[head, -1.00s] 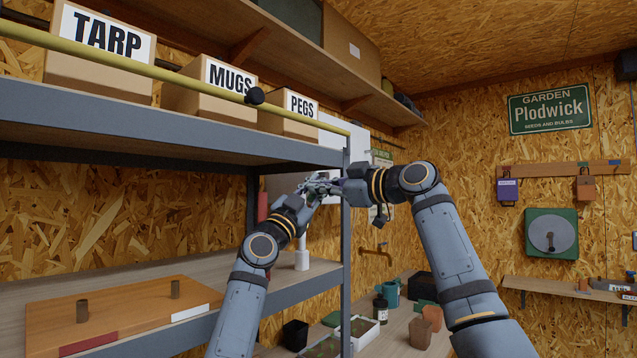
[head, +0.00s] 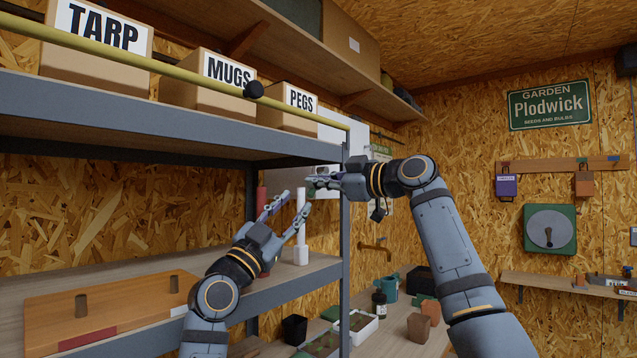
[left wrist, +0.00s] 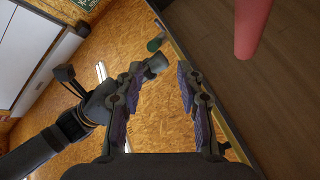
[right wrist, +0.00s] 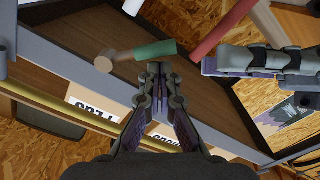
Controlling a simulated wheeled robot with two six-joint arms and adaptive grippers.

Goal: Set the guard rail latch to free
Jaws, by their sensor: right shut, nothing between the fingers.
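A yellow guard rail (head: 180,75) runs along the front of the upper shelf. A round black knob (head: 254,90) sits on it between the MUGS and PEGS boxes; I cannot tell whether this is the latch or how it is set. The rail also shows in the right wrist view (right wrist: 45,101). My right gripper (head: 310,183) is shut and empty, below the rail's right end and apart from it. My left gripper (head: 291,202) is open and empty, lower, in front of the lower shelf's right end. The right fingertips show shut in their wrist view (right wrist: 158,70).
A white cylinder (head: 301,250) and a red cylinder (head: 262,203) stand on the lower shelf near my left gripper. A grey post (head: 345,260) stands at the shelf's right end. Pots fill the bench below.

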